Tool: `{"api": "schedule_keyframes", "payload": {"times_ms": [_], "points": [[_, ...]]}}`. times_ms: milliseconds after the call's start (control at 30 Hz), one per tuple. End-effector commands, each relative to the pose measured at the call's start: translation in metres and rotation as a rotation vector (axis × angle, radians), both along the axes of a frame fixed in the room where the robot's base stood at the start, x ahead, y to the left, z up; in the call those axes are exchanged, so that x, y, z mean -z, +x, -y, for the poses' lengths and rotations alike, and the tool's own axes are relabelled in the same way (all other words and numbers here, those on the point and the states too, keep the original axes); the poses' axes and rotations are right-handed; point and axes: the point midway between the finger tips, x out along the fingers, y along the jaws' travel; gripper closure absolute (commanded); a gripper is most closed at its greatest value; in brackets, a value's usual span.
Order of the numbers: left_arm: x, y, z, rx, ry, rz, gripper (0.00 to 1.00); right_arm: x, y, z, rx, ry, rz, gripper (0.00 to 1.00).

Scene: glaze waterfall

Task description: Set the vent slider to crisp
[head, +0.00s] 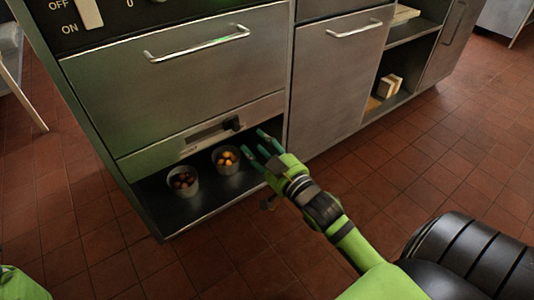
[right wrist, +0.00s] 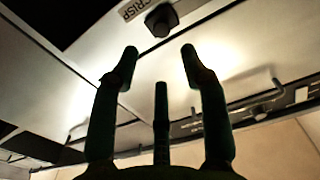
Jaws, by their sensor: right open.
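The vent slider's dark knob (head: 232,124) sits at the right end of a slot in the narrow steel panel (head: 205,135) under the large drawer front. In the right wrist view, the knob (right wrist: 162,20) is at the top, close to a label reading CRISP (right wrist: 138,8). My right gripper (head: 256,147) is open and empty, just right of and below the knob. In the right wrist view its spread fingers (right wrist: 160,55) point toward the knob, with a visible gap to it. My left gripper is not in view.
Two cups, one with dark red items (head: 183,182) and one with orange items (head: 227,160), stand on the open shelf below the slider panel. A drawer handle (head: 197,43) is above. Tiled floor (head: 440,165) is clear in front.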

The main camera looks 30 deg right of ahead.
Motion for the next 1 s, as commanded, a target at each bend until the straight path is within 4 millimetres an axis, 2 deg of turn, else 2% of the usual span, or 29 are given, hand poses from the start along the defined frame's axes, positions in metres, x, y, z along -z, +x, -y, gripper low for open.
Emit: {"api": "schedule_keyframes", "payload": {"times_ms": [100,300,1000], "points": [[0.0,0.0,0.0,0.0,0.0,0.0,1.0,0.0,-0.019,0.001,0.001,0.001,0.0,0.55],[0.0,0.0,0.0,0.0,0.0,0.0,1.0,-0.001,-0.034,0.002,0.001,0.0,0.003,0.55],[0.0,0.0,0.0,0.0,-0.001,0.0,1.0,-0.001,-0.035,0.002,0.001,-0.001,0.002,0.55]]}}
